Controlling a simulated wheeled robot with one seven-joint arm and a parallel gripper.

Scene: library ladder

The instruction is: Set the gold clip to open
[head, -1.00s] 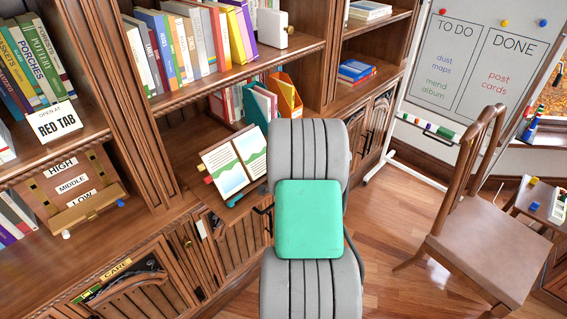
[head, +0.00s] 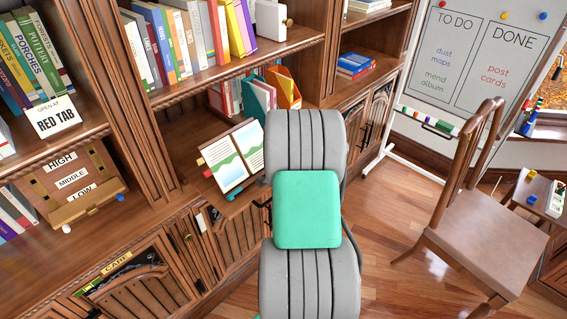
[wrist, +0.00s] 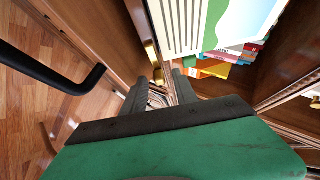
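A small gold piece (wrist: 151,52), which looks like the gold clip, is at the lower left edge of the white page in the wrist view. I cannot tell its setting. My gripper (wrist: 168,74) has two dark fingers with a narrow gap between them and nothing seen held. The fingertips are just below and right of the gold piece; contact is unclear. The open book (head: 233,156) stands tilted on the shelf with coloured tabs on its left edge. In the head view my grey and green arm hides the gripper, and I cannot make out the clip.
A card (head: 54,118) reads "OPEN AT RED TAB". A board (head: 72,181) labelled high, middle, low sits at left. A black bar handle (wrist: 55,78) is left of my gripper. Orange and teal holders (head: 284,88) stand behind the arm. A chair (head: 485,228) is at right.

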